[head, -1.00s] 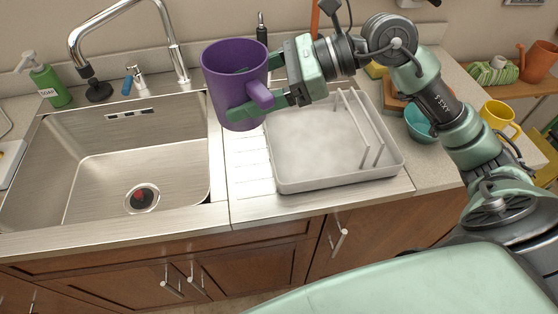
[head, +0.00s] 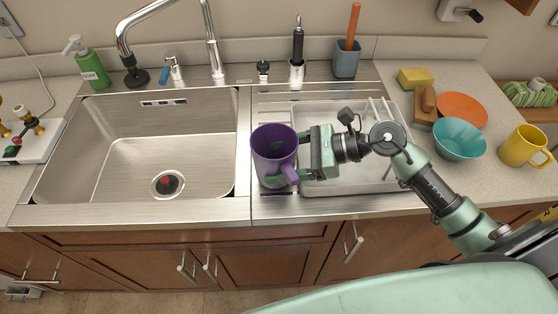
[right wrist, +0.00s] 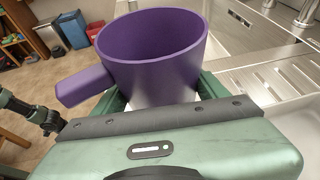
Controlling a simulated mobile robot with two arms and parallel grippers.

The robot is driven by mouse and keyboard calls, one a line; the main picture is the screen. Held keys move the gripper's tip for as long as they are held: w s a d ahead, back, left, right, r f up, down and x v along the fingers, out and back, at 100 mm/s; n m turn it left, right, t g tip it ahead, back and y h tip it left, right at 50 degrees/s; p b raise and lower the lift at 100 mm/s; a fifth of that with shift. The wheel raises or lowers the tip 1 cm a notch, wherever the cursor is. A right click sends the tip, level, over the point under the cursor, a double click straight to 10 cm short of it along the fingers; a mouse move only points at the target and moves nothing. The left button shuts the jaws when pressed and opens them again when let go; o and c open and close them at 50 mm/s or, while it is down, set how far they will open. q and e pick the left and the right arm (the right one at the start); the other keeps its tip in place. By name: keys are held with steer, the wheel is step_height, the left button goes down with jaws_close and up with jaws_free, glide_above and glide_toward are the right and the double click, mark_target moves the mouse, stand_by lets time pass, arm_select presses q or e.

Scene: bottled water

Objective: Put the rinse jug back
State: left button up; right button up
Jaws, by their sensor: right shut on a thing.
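The rinse jug is a purple jug with a handle (head: 272,145). In the head view it is upright over the left part of the steel drainboard, just right of the sink. My right gripper (head: 284,162) comes from the right and is shut on the jug, with a finger on either side of it. In the right wrist view the jug (right wrist: 150,55) stands between the green fingers, its open top showing and its handle to the left. I cannot tell whether its base touches the drainboard.
The steel sink (head: 150,150) is empty. A grey utensil cup (head: 346,60), a teal bowl (head: 460,140), an orange plate (head: 462,108) and a yellow mug (head: 524,146) stand farther right. A soap bottle (head: 88,64) stands back left.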

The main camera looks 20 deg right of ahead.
steer(key=shift+f, duration=0.75)
steer(key=shift+f, duration=0.2)
steer(key=o, duration=2)
steer(key=shift+r, duration=0.1)
